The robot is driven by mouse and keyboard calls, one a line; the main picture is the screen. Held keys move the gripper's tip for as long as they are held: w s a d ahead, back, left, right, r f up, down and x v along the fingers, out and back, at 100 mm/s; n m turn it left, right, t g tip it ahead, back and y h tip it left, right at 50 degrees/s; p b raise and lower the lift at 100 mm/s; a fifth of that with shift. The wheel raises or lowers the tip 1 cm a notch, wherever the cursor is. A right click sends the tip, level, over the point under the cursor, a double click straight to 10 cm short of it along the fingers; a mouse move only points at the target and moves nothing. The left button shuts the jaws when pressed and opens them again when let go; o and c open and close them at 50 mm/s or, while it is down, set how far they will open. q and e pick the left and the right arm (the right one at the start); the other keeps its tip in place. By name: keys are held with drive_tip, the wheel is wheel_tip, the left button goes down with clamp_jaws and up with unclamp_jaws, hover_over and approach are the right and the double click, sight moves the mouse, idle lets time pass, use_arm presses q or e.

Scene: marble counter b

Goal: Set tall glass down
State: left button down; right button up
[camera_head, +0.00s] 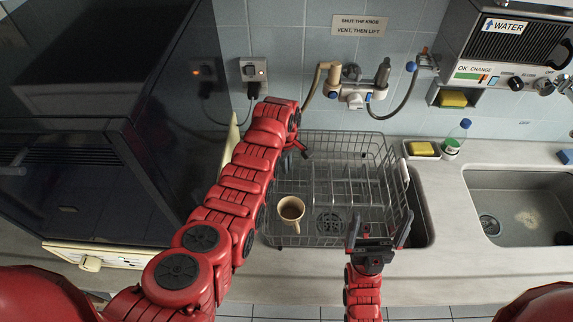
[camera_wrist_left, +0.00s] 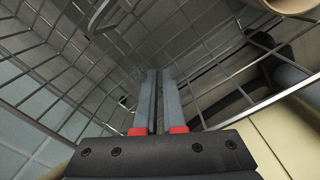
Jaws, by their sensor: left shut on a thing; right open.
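I cannot make out a tall glass in either view. My left gripper (camera_head: 303,152) is at the back left of the wire dish rack (camera_head: 352,138), partly hidden by its arm. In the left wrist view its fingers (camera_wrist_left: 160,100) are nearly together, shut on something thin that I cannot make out. The rack's wires (camera_wrist_left: 60,125) lie around and beyond the fingers. Faint curved pale edges show at the upper left there, too unclear to name. My right gripper (camera_head: 378,235) is open and empty in the head view, at the rack's front right edge.
A beige mug (camera_head: 291,209) with dark contents is in the rack's front left. Behind the rack are a wall tap (camera_head: 357,96) and hose. To its right are a yellow sponge (camera_head: 422,149), a bottle (camera_head: 456,137) and a sink (camera_head: 520,200). A dark appliance (camera_head: 90,120) stands left.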

use_arm(q)
drive_tip(key=shift+f, duration=0.35)
drive_tip(key=shift+f, duration=0.1)
drive_tip(key=c, duration=1)
unclamp_jaws()
